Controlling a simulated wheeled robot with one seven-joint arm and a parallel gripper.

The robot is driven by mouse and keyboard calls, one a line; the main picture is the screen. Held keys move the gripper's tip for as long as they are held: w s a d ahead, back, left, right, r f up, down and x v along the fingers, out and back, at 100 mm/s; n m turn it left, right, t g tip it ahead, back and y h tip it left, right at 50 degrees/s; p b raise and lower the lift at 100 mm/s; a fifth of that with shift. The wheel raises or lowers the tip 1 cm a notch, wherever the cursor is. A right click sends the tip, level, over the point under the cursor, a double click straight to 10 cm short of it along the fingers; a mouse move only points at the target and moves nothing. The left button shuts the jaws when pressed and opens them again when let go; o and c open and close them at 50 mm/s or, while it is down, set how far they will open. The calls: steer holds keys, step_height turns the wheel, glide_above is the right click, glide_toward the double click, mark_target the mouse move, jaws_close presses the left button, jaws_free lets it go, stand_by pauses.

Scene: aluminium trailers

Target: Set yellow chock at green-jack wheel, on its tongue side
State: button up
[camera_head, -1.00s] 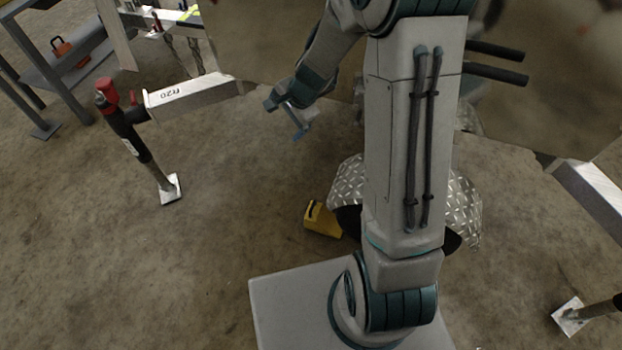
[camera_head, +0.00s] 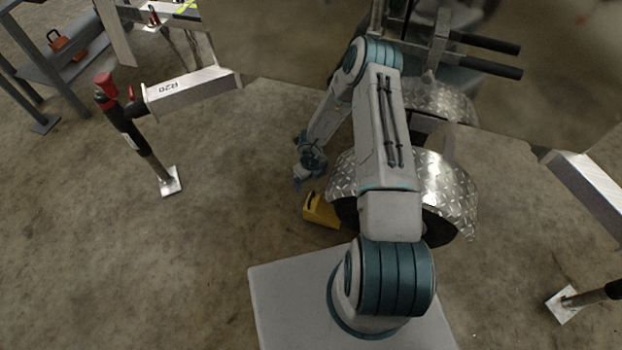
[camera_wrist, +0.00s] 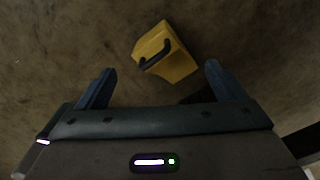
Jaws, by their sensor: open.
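The yellow chock (camera_head: 322,211) with a dark handle sits on the concrete floor. It stands at the left side of a dark wheel (camera_head: 440,228) under a diamond-plate fender (camera_head: 452,190); my arm hides part of the wheel. Whether chock and wheel touch, I cannot tell. My gripper (camera_head: 299,183) hangs above and slightly left of the chock. In the wrist view my open, empty gripper (camera_wrist: 160,85) has the chock (camera_wrist: 166,54) ahead, centred between its fingers. No green jack is recognisable.
A red-topped jack (camera_head: 132,133) stands on a foot plate at the left, beside a trailer beam marked R20 (camera_head: 190,90). Another jack (camera_head: 588,298) is at the lower right, partly cut off. Bare floor lies left of the chock. A grey shelf (camera_head: 75,62) is at upper left.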

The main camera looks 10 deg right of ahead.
mark_target(311, 198)
steer(key=shift+s+f, duration=0.15)
steer(key=shift+f, duration=0.1)
step_height(311, 198, down, 14)
steer(key=b, duration=0.5)
steer(key=shift+r, duration=0.2)
jaws_close()
stand_by(0.4)
